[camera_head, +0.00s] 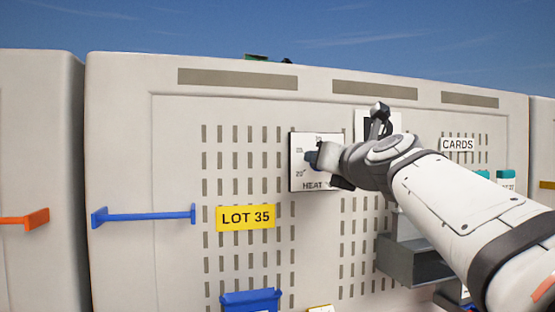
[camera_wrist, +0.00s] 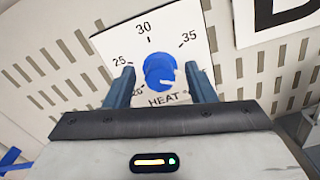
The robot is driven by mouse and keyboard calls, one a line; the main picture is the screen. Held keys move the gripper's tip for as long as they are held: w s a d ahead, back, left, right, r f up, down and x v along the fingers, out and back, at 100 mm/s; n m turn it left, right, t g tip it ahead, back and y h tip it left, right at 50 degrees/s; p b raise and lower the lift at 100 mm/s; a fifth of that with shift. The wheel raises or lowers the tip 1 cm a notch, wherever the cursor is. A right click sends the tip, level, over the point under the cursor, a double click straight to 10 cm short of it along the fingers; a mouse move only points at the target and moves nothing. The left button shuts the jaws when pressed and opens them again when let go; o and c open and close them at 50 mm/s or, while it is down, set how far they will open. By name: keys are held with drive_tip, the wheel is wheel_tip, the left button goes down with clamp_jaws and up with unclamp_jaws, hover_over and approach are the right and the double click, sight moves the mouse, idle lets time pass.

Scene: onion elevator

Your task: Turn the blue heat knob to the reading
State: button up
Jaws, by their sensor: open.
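The blue heat knob (camera_wrist: 160,72) sits on a white dial plate (camera_wrist: 113,46) marked 20, 25, 30, 35 and HEAT. A pale mark shows on the knob's lower face, near the word HEAT; I cannot tell exactly which number it points to. My gripper (camera_wrist: 160,80) is open, with one finger on each side of the knob and a visible gap to it. In the head view my gripper (camera_head: 318,158) is in front of the dial plate (camera_head: 301,144) and hides most of the knob.
The plate is on a pale slotted panel (camera_head: 130,180). A yellow LOT 35 sign (camera_head: 245,217), a blue bar (camera_head: 145,216) and a blue bin (camera_head: 250,300) are to the left and below. A CARDS label (camera_head: 457,144) and a grey tray (camera_head: 410,265) are on the right.

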drive_tip(key=shift+w, duration=0.1)
drive_tip(key=c, duration=0.9)
drive_tip(key=shift+d, duration=0.1)
drive_tip(key=shift+c, duration=0.4)
